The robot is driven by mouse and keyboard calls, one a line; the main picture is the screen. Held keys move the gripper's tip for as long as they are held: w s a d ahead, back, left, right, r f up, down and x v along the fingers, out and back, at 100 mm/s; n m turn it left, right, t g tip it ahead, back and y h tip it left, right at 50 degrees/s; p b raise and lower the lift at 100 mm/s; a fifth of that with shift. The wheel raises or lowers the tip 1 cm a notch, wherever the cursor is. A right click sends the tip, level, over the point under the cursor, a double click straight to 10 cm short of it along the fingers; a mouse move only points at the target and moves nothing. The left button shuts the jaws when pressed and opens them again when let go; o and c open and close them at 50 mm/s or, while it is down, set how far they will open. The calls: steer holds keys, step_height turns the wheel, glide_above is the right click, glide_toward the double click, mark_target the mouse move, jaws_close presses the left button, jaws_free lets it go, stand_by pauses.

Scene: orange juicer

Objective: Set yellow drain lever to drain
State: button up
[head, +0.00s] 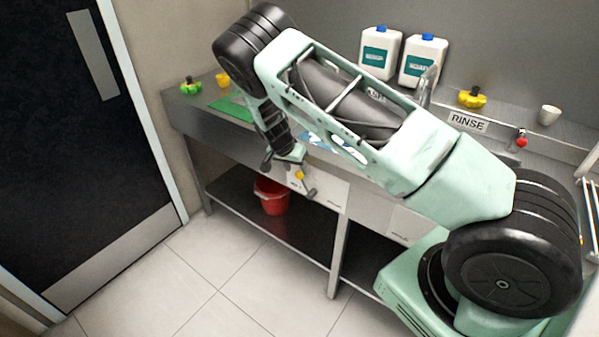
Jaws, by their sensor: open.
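A small yellow part (299,175), which appears to be the drain lever, shows at the front of the steel counter, below its edge. My gripper (282,163) points down in front of the counter, just left of and slightly above the yellow part. It is open and looks empty. I cannot tell whether it touches the fittings. My arm hides part of the counter and sink.
A red bucket (272,195) stands on the lower shelf beneath. White jugs (380,52), a RINSE sign (468,122) and a white cup (549,115) stand farther right. The tiled floor is clear.

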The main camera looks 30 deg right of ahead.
mark_target(298, 173)
steer(key=shift+p+x, duration=0.45)
steer(key=shift+x, duration=2.1)
jaws_close()
